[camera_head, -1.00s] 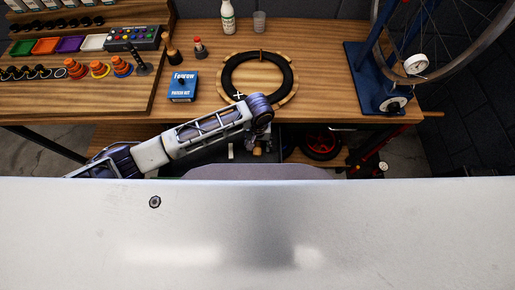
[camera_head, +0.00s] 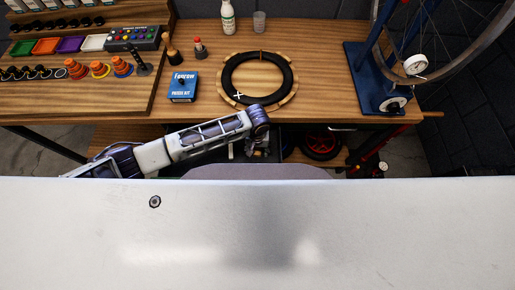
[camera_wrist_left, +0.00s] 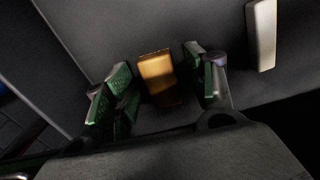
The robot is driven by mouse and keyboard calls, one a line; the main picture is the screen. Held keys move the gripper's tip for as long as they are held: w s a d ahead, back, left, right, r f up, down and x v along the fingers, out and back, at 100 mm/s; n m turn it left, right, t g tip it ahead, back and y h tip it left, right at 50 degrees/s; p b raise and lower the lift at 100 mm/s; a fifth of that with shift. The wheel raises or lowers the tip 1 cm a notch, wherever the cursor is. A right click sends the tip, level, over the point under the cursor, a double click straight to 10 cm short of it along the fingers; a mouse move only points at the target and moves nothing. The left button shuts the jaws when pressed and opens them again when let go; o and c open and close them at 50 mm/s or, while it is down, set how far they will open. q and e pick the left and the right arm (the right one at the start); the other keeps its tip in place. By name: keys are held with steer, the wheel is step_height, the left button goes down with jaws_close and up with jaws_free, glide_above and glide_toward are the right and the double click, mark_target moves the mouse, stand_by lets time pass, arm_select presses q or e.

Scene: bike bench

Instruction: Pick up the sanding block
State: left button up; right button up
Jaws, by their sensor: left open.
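The sanding block (camera_wrist_left: 157,79), an orange-tan block, lies in a dark grey drawer or bin in the left wrist view. My left gripper (camera_wrist_left: 158,80) is open, with green-padded fingers on either side of the block. The block is hardly visible there. My right gripper is not in view.
A pale bar (camera_wrist_left: 262,35) lies right of the block in the drawer. The wooden bench (camera_head: 330,85) above holds a tyre on a round board (camera_head: 228,92), a blue patch kit box (camera_head: 183,87) and a blue wheel stand (camera_head: 372,85). A red wheel (camera_head: 320,145) sits below.

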mark_target(257, 149)
arm_select(q)
steer(key=c, duration=1)
steer(key=shift+r, duration=0.15)
steer(key=shift+r, duration=4.9)
